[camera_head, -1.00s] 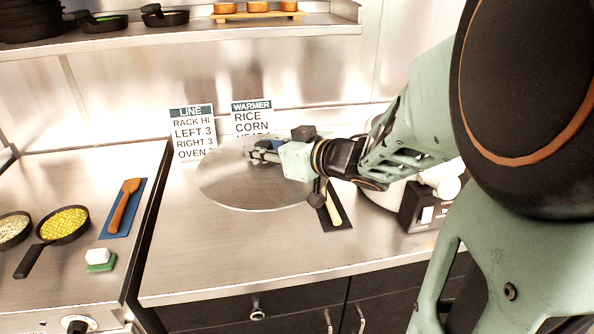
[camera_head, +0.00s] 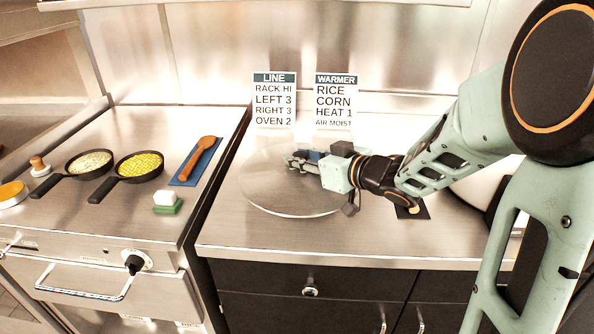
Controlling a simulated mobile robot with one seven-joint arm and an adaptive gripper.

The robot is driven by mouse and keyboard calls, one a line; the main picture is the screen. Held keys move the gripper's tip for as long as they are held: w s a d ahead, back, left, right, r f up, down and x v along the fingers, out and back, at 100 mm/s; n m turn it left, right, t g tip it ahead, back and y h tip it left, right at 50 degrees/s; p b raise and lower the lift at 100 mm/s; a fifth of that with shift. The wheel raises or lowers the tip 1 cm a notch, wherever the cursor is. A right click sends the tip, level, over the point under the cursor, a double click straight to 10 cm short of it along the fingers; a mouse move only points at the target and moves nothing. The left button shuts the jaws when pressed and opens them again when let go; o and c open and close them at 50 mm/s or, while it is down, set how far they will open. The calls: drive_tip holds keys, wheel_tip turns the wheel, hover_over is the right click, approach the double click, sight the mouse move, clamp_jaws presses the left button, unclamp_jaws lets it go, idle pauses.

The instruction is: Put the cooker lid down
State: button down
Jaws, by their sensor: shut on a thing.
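The cooker lid (camera_head: 275,197) is a round, see-through disc over the steel counter, in front of the two signs. My gripper (camera_head: 301,160) is shut on the lid from the right, near the lid's middle. The gripper hides the lid's handle. The lid looks roughly level and low, but I cannot tell whether it touches the counter. The cooker (camera_head: 482,180) shows only as a pale rounded body behind my arm at the right, mostly hidden.
Signs headed LINE (camera_head: 274,100) and WARMER (camera_head: 336,101) stand at the back wall. A dark mat (camera_head: 417,212) lies right of the lid. On the left are two pans of food (camera_head: 139,166), a wooden spoon (camera_head: 198,157) and a sponge (camera_head: 166,208). The counter's front strip (camera_head: 290,238) is clear.

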sight(318, 180)
drive_tip(key=shift+w+a+f+b, duration=0.15)
drive_tip(key=shift+w+a+f, duration=0.25)
drive_tip(key=shift+f, duration=0.2)
drive_tip(key=shift+w+a+f+b, duration=0.15)
drive_tip(key=shift+w+a+f, duration=0.2)
drive_tip(key=shift+f, duration=0.2)
drive_tip(key=shift+w+f+b, duration=0.1)
drive_tip(key=shift+f+b, duration=0.5)
drive_tip(key=shift+f, duration=1.05)
drive_tip(key=shift+f, duration=0.1)
drive_tip(key=c, duration=1.6)
unclamp_jaws()
drive_tip(key=shift+f, duration=0.1)
drive_tip(key=shift+r, duration=0.3)
drive_tip(key=p+v, duration=0.2)
drive_tip(key=v, duration=0.9)
drive_tip(key=shift+s+d, duration=0.15)
drive_tip(key=shift+s, duration=0.1)
drive_tip(key=shift+s+d, duration=0.15)
drive_tip(key=shift+s, duration=0.05)
